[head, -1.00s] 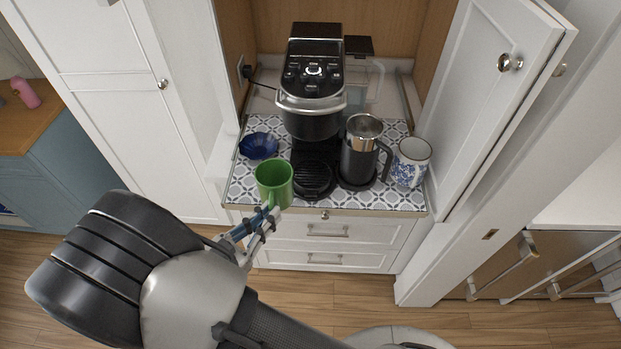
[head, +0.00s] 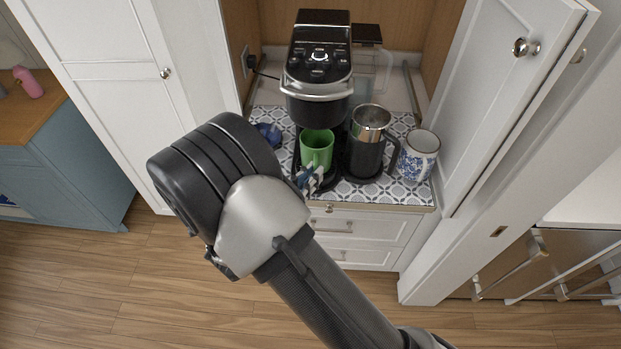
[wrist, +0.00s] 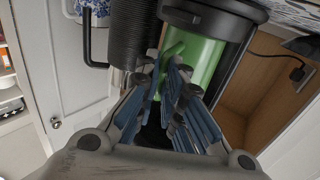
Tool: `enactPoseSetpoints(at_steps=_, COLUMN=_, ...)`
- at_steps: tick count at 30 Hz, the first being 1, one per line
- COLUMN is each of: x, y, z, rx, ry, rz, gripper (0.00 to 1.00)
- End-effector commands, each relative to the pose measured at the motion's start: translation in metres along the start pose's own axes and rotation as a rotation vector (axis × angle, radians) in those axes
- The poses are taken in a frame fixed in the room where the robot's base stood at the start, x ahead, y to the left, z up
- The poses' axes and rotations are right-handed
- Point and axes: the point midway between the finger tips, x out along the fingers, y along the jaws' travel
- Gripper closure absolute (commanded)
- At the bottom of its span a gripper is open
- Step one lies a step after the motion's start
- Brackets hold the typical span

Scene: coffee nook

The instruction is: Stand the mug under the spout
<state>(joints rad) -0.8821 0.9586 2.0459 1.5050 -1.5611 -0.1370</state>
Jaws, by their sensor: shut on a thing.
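The green mug (head: 317,146) is upright over the drip-tray area of the black coffee machine (head: 318,62), below its brew head (head: 316,108). My gripper (head: 308,181) is at the mug's near side, shut on its handle. In the wrist view, which looks upside down, the fingers (wrist: 170,88) close around the handle of the green mug (wrist: 205,62). The mug's base is close to the dark round drip tray (wrist: 215,18); I cannot tell whether it touches. The spout itself is hidden under the brew head.
A black and steel frothing jug (head: 368,145) stands close to the mug's right. A blue-and-white mug (head: 418,157) stands farther right. A blue bowl (head: 268,134) is at the left, partly hidden by my arm. An open cabinet door (head: 500,90) bounds the right side.

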Motion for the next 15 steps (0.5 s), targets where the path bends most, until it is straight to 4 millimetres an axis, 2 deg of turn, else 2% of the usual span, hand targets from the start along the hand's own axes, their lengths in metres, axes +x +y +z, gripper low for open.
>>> enactPoseSetpoints(at_steps=9, x=-0.0003, y=-0.0004, z=0.0015, rx=0.003, ry=0.003, rz=0.0, gripper=1.0)
enactPoseSetpoints(at_steps=10, x=-0.0003, y=-0.0002, z=0.0018, rx=0.002, ry=0.001, rz=0.0, gripper=0.9)
enactPoseSetpoints(at_steps=15, x=-0.0003, y=-0.0002, z=0.0011, rx=0.002, ry=0.001, rz=0.0, gripper=0.79)
